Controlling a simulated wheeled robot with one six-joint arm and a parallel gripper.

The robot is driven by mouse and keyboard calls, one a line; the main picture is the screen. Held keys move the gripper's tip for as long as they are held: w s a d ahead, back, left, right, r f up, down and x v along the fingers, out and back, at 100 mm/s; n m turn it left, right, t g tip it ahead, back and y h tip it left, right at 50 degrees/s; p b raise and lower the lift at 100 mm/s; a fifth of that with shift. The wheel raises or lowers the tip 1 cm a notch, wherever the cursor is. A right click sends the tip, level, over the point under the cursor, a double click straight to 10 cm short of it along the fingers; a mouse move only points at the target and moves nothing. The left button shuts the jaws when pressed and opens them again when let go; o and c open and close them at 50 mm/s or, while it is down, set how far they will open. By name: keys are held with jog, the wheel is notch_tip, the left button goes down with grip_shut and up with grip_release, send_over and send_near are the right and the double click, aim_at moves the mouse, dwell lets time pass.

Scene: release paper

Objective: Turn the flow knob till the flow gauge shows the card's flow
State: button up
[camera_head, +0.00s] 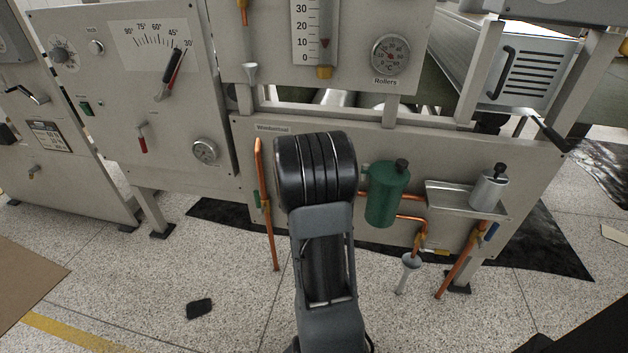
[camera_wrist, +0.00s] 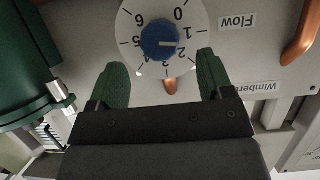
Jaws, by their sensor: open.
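In the wrist view a blue flow knob (camera_wrist: 161,41) sits at the centre of a white numbered dial (camera_wrist: 136,33). The picture is upside down, with a "Flow" label (camera_wrist: 237,21) to the right. The knob's white line points right, between 1 and 2. My gripper (camera_wrist: 160,64) is open, its green fingers apart at the dial's lower edge, with nothing held. The head view shows a vertical scale (camera_head: 314,30) with a red marker near 10; I cannot tell if it is the flow gauge. A small printed card (camera_head: 47,136) is on the left panel, unreadable. My arm hides the knob there.
A green canister (camera_head: 387,194) stands right of my arm, with copper pipes (camera_head: 264,205) around. A metal tray (camera_head: 443,200) holds a small silver canister (camera_head: 488,190). A round Rollers gauge (camera_head: 391,54) is above. A dark object (camera_head: 199,309) lies on the open floor.

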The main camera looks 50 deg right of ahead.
jog(key=shift+b+x, duration=0.35)
jog(key=shift+x, duration=2.45)
jog(key=c, duration=0.9)
